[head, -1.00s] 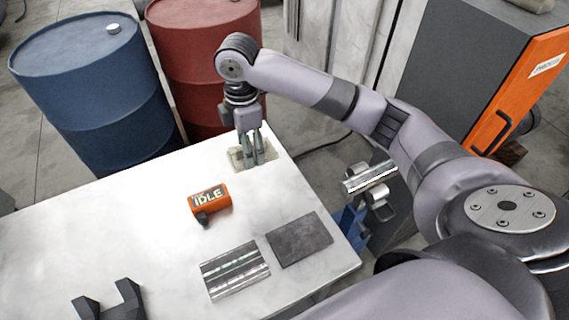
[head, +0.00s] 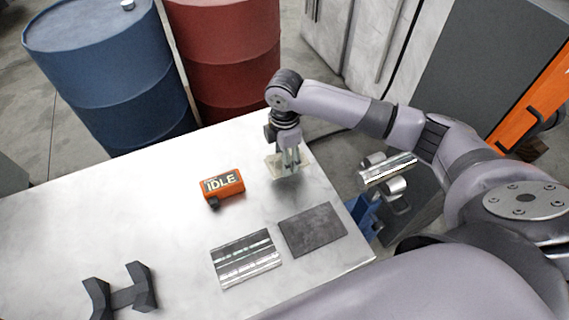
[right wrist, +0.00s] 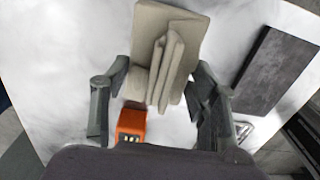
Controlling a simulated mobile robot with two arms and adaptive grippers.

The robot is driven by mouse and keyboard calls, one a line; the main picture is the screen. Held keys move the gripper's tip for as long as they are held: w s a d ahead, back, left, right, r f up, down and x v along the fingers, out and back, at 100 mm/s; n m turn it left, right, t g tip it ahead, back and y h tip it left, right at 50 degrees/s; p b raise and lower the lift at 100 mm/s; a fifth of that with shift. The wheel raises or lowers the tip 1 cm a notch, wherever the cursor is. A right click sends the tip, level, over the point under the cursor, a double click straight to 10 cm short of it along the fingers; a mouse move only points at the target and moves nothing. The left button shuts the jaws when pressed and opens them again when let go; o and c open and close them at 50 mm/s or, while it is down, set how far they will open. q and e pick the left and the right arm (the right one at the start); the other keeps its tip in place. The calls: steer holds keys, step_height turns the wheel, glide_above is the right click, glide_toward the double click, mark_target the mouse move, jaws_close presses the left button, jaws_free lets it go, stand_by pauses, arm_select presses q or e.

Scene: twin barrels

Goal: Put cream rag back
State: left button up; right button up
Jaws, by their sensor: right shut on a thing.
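The cream rag (head: 272,163) is at the far right part of the white table, left of and around my right gripper's tips in the head view. My right gripper (head: 290,160) points down and is shut on the rag. In the right wrist view the rag (right wrist: 165,45) shows as a flat piece with a pinched, raised fold, with my right gripper's fingers (right wrist: 160,95) on both sides. A faint shadow lies below it in the head view; how high it hangs is hard to tell. My left gripper is not in view.
An orange IDLE box (head: 222,185), a dark grey pad (head: 312,230), a ribbed metal plate (head: 246,258) and a black cradle (head: 120,292) are on the table (head: 100,215). Blue (head: 110,75) and red (head: 225,60) barrels stand behind. The table's left part is clear.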

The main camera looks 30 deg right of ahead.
step_height(320, 180, down, 4)
steer(key=shift+f+p, duration=0.1)
steer(key=shift+p, duration=0.2)
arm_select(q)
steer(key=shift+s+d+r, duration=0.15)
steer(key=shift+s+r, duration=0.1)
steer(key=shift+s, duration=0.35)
arm_select(e)
steer(key=shift+f, duration=0.3)
steer(key=shift+f, duration=0.1)
steer(key=o, duration=1)
steer(key=shift+o, duration=0.2)
arm_select(q)
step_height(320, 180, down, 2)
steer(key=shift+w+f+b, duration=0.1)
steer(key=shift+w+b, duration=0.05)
steer(key=shift+b, duration=1)
arm_select(e)
step_height(320, 180, up, 12)
steer(key=shift+r, duration=0.15)
